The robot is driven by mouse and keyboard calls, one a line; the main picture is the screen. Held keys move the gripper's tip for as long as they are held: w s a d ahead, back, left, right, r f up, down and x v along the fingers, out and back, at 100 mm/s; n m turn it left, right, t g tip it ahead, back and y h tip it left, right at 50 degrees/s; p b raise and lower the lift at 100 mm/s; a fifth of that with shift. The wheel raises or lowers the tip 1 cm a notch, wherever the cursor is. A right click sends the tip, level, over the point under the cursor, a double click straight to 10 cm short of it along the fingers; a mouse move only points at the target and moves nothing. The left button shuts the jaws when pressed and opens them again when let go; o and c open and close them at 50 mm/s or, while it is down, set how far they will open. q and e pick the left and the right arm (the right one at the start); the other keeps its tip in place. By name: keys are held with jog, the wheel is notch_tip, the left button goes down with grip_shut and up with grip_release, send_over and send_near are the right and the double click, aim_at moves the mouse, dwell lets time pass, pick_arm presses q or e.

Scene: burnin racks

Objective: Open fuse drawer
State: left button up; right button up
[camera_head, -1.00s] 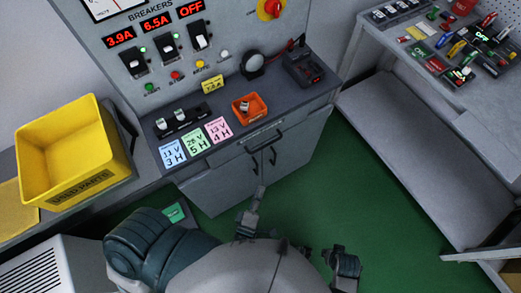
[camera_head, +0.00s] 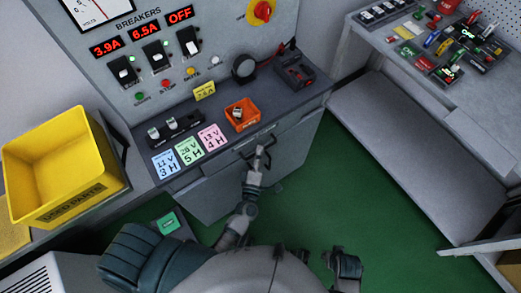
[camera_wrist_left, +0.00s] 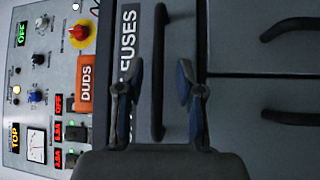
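The fuse drawer (camera_head: 222,160) is the shallow front under the bench top, and it looks closed. In the left wrist view the drawer (camera_wrist_left: 185,30) carries a "FUSES" label (camera_wrist_left: 128,40) and a dark bar handle (camera_wrist_left: 158,70). My left gripper (camera_head: 262,151) is at the drawer handle (camera_head: 244,154). In the left wrist view my left gripper (camera_wrist_left: 159,88) is open, with its fingers on either side of the handle and gaps showing; contact is not visible. My right gripper (camera_head: 345,263) hangs low over the green floor, away from the bench; its finger state is unclear.
An orange bin (camera_head: 243,118) marked "DUDS" in the left wrist view stands on the bench above the drawer. Cabinet doors lie below the drawer. A yellow used-parts bin (camera_head: 70,203) is at left. A grey workbench with tools (camera_head: 400,55) is at right. Green floor (camera_head: 370,180) is clear between.

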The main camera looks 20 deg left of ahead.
pick_arm(q)
jog(key=shift+w+a, duration=0.25)
jog(key=shift+w, duration=0.4)
jog(key=shift+d+r, duration=0.1)
jog(key=shift+d, duration=0.4)
grip_shut()
jog(key=shift+a, duration=0.1)
jog(key=shift+a, duration=0.15)
jog(key=shift+s, duration=0.1)
pick_arm(e)
jog(key=shift+w+d, duration=0.1)
jog(key=shift+w, duration=0.05)
